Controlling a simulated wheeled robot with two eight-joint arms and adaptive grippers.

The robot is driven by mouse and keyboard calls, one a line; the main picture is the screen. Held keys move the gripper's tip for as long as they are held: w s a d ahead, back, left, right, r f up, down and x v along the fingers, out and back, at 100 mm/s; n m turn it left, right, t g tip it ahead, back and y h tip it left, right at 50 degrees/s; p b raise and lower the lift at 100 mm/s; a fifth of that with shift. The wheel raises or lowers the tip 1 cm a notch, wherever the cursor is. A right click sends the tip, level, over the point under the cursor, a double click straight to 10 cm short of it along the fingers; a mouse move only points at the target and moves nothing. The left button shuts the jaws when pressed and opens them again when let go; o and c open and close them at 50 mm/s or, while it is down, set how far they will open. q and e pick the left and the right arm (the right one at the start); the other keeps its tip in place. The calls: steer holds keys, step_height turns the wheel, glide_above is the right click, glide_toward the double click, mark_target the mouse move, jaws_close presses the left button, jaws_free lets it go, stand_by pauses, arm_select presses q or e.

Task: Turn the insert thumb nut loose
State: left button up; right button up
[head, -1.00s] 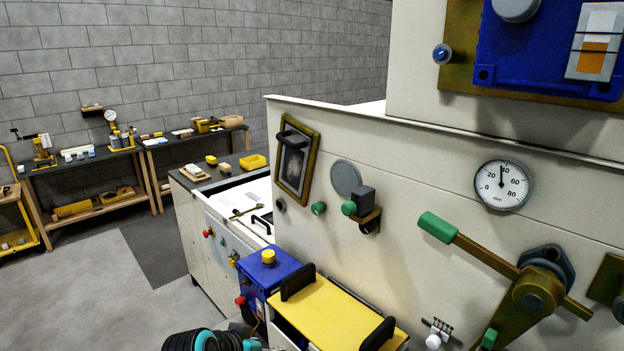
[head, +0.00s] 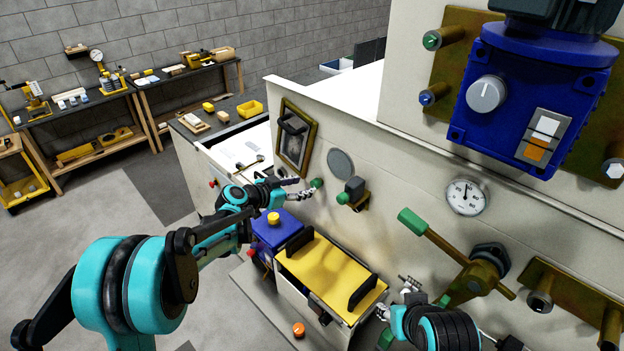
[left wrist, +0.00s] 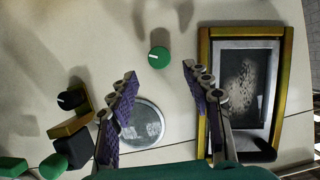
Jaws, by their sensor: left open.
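A round green knob with a white mark (head: 317,183), apparently the thumb nut, sticks out of the pale machine wall between the framed window and the grey disc. In the left wrist view the green knob (left wrist: 159,57) lies beyond my fingertips, between their lines and touching neither. My left gripper (head: 300,188) is open and empty close in front of the wall; its two purple-padded fingers show in the left wrist view (left wrist: 160,82). My right gripper (head: 384,312) is low by the yellow-lidded box, small and partly hidden by its wrist; its jaws are unclear.
The brass-framed window (head: 295,137) and grey disc (head: 341,162) flank the knob. A dark block on a brass bracket (head: 354,192) juts out to the right. A yellow lid with black handles (head: 330,275) and a blue box (head: 276,232) stand below. A green-handled lever (head: 432,238) projects at right.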

mark_target(313, 184)
arm_select(q)
steer(key=x, duration=0.6)
steer(key=shift+s, duration=0.1)
jaws_close()
